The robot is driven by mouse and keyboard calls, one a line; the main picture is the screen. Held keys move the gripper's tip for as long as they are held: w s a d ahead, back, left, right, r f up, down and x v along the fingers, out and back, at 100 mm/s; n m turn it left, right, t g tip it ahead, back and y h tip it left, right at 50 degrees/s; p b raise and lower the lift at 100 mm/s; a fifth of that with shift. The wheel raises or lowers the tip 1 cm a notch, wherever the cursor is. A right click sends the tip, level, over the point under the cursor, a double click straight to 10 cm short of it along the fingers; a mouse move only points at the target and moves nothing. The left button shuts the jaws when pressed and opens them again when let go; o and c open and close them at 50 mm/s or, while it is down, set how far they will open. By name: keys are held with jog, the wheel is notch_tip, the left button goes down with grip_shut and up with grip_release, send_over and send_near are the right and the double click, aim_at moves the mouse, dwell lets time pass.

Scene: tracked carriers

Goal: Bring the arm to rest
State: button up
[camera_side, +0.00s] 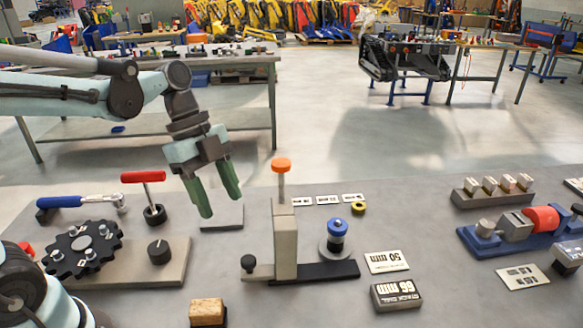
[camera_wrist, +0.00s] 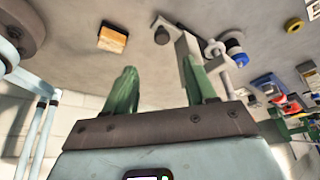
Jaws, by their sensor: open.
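My gripper (camera_side: 216,194) hangs above the bench in the side view, its two green fingers apart and pointing down, with nothing between them. The wrist view also shows my gripper (camera_wrist: 160,88) with its green fingers spread and empty. Its tips are near a flat grey plate (camera_side: 222,217) on the bench; I cannot tell the exact height above it. The upright grey press-like stand (camera_side: 285,245) with an orange knob is to the right of the fingers, apart from them. In the wrist view this stand (camera_wrist: 186,55) shows beyond the fingers.
A black sprocket (camera_side: 82,249) on a grey base, a red T-handle tool (camera_side: 144,177) and a blue-handled wrench (camera_side: 62,202) lie left. A wooden block (camera_side: 207,311) is in front. A blue vise (camera_side: 530,226) with a red part stands right.

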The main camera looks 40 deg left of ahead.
jog(key=a+n+t+y, duration=0.1)
jog(key=n+t, duration=0.1)
jog(key=n, duration=0.4)
jog(key=a+f+n+t+y, duration=0.1)
jog(key=n+t+y, duration=0.1)
jog(key=n, duration=0.4)
jog(key=s+a+n+t+y, duration=0.1)
jog(key=n+t, duration=0.2)
jog(key=n, duration=0.3)
jog(key=shift+s+a+f, duration=0.1)
jog(key=shift+a+f, duration=0.2)
jog(key=shift+f, duration=0.05)
